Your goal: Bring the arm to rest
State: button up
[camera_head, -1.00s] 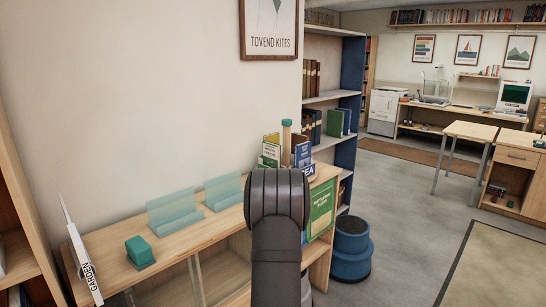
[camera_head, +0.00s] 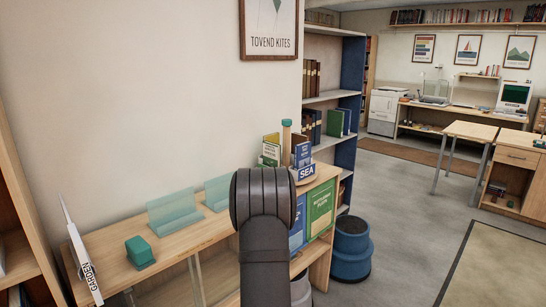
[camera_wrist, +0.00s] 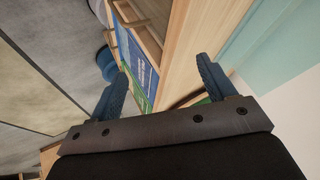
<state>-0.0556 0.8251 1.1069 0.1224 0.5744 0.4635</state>
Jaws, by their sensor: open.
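My arm (camera_head: 264,215) rises in the lower middle of the head view, in front of the low wooden shelf (camera_head: 205,235). The arm hides my gripper in that view. In the wrist view my gripper (camera_wrist: 162,88) shows two dark blue fingers wide apart with nothing held between them. Beyond the fingers are the shelf's wooden edge and the blue and green booklets (camera_wrist: 140,65) on its front.
On the shelf top stand a teal block (camera_head: 139,252), clear teal holders (camera_head: 174,210), a white GARDEN sign (camera_head: 84,262) and a SEA booklet stand (camera_head: 304,173). The floor further right is open.

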jog(key=s+d+f+m+t+h, duration=0.1)
jog(key=d+f+m+t, duration=0.1)
jog(key=d+f, duration=0.3)
jog(key=s+d+f+m+t+h, duration=0.2)
jog(key=d+f, duration=0.1)
jog(key=d, duration=0.5)
jog(key=w+a+r+n+g+y, duration=0.1)
jog(key=a+r+n+g+y, duration=0.15)
jog(key=a+r, duration=0.55)
jog(key=a+r+n+g+y, duration=0.1)
jog(key=a+r+n+g, duration=0.35)
jog(key=a, duration=0.85)
jog(key=s+a+r+n+g, duration=0.1)
jog(key=s+a+r+n, duration=0.2)
jog(key=s+a, duration=0.6)
jog(key=s+a+r+n+g, duration=0.2)
jog(key=s+a+r+n, duration=0.1)
jog(key=s+a+n, duration=0.5)
jog(key=shift+s+a+n+h, duration=0.35)
jog(key=shift+s+a, duration=0.1)
jog(key=shift+s, duration=0.45)
